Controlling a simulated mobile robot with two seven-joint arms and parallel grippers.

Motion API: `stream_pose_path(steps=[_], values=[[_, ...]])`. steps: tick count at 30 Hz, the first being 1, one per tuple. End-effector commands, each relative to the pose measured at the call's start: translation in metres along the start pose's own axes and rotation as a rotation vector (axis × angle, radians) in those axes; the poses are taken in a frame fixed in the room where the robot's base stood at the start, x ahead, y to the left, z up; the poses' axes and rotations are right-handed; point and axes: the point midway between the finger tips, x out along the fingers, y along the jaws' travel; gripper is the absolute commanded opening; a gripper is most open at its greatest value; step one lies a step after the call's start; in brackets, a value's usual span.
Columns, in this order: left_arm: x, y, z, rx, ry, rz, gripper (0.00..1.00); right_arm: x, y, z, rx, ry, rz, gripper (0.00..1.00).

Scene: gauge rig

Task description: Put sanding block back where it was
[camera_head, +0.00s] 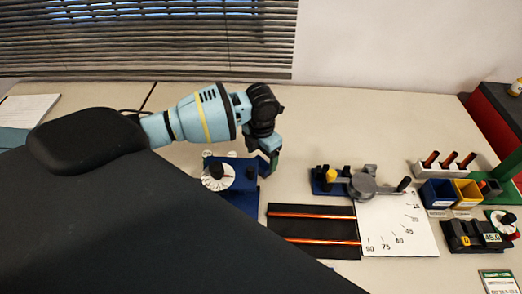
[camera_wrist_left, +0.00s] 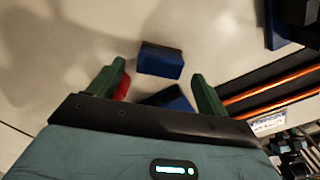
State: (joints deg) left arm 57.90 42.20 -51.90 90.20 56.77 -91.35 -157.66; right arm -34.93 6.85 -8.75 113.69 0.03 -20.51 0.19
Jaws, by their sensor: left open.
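A small blue block with a dark face, which looks like the sanding block (camera_wrist_left: 161,62), lies on the table in the left wrist view. It is beyond the fingertips and roughly between their lines, apart from both. My left gripper (camera_wrist_left: 158,80) is open, with green fingers and nothing held. In the head view the left gripper (camera_head: 271,162) is pointed down just right of the blue dial stand (camera_head: 240,199); the arm and fingers hide most of the spot there. Another blue piece (camera_wrist_left: 172,98) shows between the fingers, partly hidden by the gripper body. My right gripper is not visible.
A black mat with orange rods (camera_head: 310,226), a white angle sheet (camera_head: 395,232) and a lever rig (camera_head: 362,184) lie to the right. Blue (camera_head: 437,193) and yellow (camera_head: 467,193) bins stand farther right. A large dark shape covers the lower left. Table behind the rig is clear.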

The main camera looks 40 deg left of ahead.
Motion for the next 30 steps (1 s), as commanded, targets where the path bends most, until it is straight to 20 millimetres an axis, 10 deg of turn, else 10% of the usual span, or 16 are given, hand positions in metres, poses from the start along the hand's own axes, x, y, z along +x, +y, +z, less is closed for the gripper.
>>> stream_pose_path(steps=[12, 30], values=[[-0.074, 0.000, 0.001, 0.001, -0.002, 0.001, 0.78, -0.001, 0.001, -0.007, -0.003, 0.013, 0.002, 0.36], [-0.084, 0.000, 0.000, 0.000, 0.000, 0.000, 0.78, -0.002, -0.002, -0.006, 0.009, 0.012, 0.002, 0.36]])
